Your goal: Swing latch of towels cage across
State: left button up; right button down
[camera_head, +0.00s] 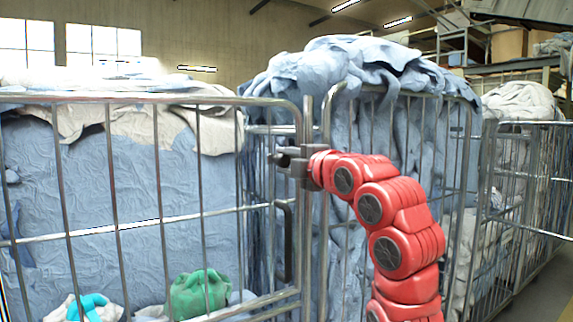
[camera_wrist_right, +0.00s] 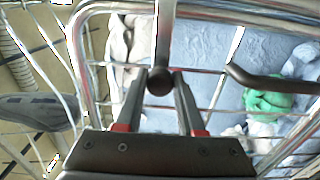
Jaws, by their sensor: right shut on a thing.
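The towels cage (camera_head: 150,98) is a grey metal wire cage holding blue and cream towels, at the left of the head view. My right gripper (camera_head: 284,158) comes in on a red arm and is at the upper part of the cage's right-hand post. In the right wrist view, my right gripper's two fingers (camera_wrist_right: 163,85) are closed around the latch (camera_wrist_right: 160,78), a metal bar with a dark rounded end. In the head view the latch is mostly hidden by the gripper. My left gripper is not in view.
A dark handle (camera_head: 289,240) is on the cage front below the gripper. A second cage (camera_head: 462,200) heaped with blue towels stands directly right, behind my arm. More cages (camera_head: 530,122) stand farther right. A green cloth (camera_head: 199,292) lies low in the towels cage.

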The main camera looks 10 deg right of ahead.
jog(key=shift+f, duration=0.15)
dwell(0.3)
jog(key=c, duration=0.5)
grip_release()
jog(key=p+v, duration=0.1)
jog(key=v, duration=1.6)
jog(key=shift+s+p, duration=0.2)
jog(key=shift+p, duration=0.2)
